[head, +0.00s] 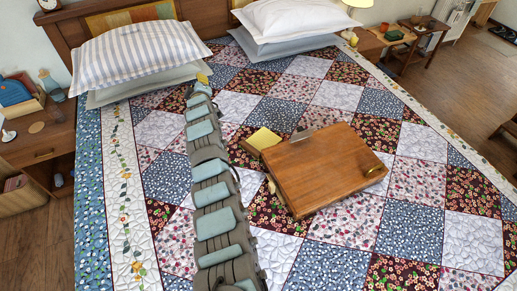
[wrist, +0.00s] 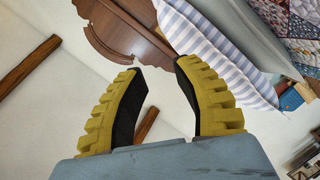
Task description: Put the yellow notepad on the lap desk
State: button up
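The yellow notepad (head: 264,138) lies on the quilt at the upper left corner of the wooden lap desk (head: 322,168). It is very close to the desk's edge; I cannot tell whether they touch. The lap desk rests on the bed, with a metal clip at its far edge and a small round detail near its right corner. My gripper (head: 201,78) is near the striped pillow, up and left of the notepad and apart from it. In the wrist view my gripper (wrist: 158,68) has its yellow-padded fingers apart with nothing between them. Neither notepad nor desk shows there.
A striped pillow (head: 137,53) and a white pillow (head: 295,18) lie at the headboard (head: 66,36). Nightstands (head: 40,140) flank the bed, the left one holding several items. The quilt (head: 405,225) around the desk is mostly clear. My arm stretches along the desk's left.

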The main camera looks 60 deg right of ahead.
jog(key=s+d+f+m+g+y+b, duration=0.25)
jog(key=s+d, duration=0.25)
jog(key=s, duration=0.4)
jog(key=s+d+f+m+g+y+b, duration=0.15)
jog(key=s+d+f+g, duration=0.25)
jog(key=s, duration=0.5)
jog(key=s+a+f+y+b, duration=0.5)
jog(key=s+a+f+y, duration=0.15)
jog(key=s+a, duration=0.3)
jog(key=b, duration=0.3)
send_near(252, 148)
jog(key=shift+d+f+t, duration=0.15)
jog(key=shift+f, duration=0.5)
jog(key=shift+d+f+t, duration=0.1)
jog(key=shift+d+f, duration=0.1)
jog(key=shift+f, duration=0.5)
jog(key=shift+x, duration=1.25)
jog(key=shift+w, duration=0.25)
